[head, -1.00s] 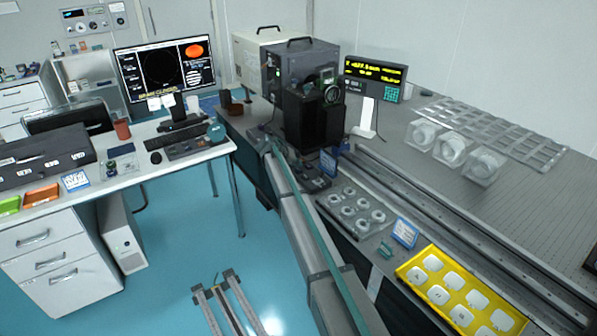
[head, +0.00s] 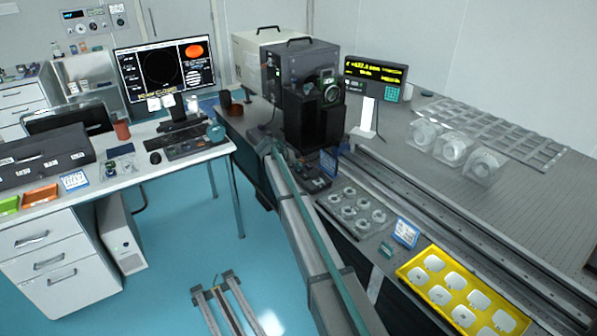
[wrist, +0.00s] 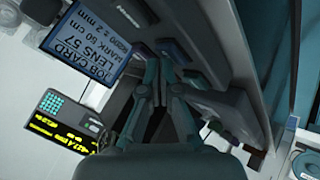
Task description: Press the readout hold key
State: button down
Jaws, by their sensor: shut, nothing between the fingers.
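The digital readout (head: 375,77) stands on the bench with yellow figures and a teal keypad (head: 392,93). It also shows at lower left in the wrist view (wrist: 62,125). My gripper (wrist: 162,76) is shut and empty in the wrist view, its fingertips at a grey panel (wrist: 125,18) with several coloured keys. I cannot tell which is the hold key or whether the tips touch one. In the head view the fingers are not clear.
A job card (wrist: 85,45) stands close beside the panel. A dark optical unit (head: 313,115) rises behind it. A tray of ring mounts (head: 357,212) and a yellow tray (head: 425,259) lie along the bench front.

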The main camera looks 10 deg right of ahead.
jog(key=shift+f, duration=0.25)
jog(key=shift+r, duration=0.1)
dwell(0.5)
jog(key=shift+r, duration=0.75)
jog(key=shift+r, duration=0.1)
jog(key=shift+r, duration=2.4)
